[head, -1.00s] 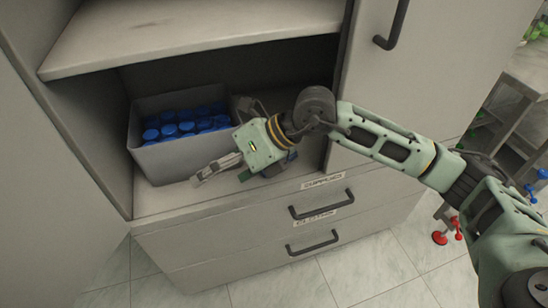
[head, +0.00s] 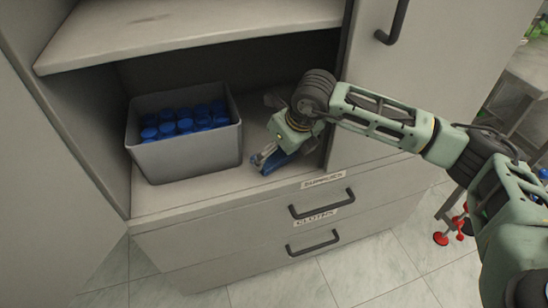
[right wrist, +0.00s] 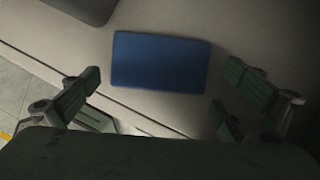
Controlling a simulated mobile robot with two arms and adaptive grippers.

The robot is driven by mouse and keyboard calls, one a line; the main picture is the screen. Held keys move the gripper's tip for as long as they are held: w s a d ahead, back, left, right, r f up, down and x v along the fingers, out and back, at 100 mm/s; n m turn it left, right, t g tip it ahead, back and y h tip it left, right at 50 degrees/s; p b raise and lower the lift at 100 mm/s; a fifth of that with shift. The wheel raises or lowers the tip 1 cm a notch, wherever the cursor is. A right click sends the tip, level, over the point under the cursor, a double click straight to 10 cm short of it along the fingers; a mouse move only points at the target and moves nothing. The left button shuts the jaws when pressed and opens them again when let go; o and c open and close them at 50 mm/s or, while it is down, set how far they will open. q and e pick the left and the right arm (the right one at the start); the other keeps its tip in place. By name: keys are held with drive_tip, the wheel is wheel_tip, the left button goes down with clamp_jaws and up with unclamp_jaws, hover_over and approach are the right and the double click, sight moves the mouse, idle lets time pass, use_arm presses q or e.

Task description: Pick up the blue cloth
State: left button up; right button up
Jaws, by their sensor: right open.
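The blue cloth (right wrist: 160,62) lies flat on the cabinet shelf, a dark blue rectangle between my open fingers in the right wrist view. In the head view a blue patch of the cloth (head: 276,160) shows beside my right gripper (head: 262,160), which hides part of it. My right gripper (right wrist: 160,100) is open and empty, its fingers spread to either side of the cloth. The cloth appears a little beyond the fingertips; I cannot tell the exact gap. My left gripper is not in view.
A grey bin (head: 190,160) of blue caps stands on the shelf left of my right gripper. An upper shelf board (head: 190,35) hangs above. A cabinet door (head: 430,80) is on the right. Drawers labelled supplies and cloths are below, with dark handles (head: 322,204).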

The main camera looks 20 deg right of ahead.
drive_tip(key=shift+w+a+f, duration=0.1)
drive_tip(key=shift+w+f, duration=0.1)
drive_tip(key=shift+f, duration=0.3)
drive_tip(key=shift+c, duration=0.5)
drive_tip(key=c, duration=0.6)
drive_tip(key=shift+s+r, duration=0.1)
drive_tip(key=shift+r, duration=0.1)
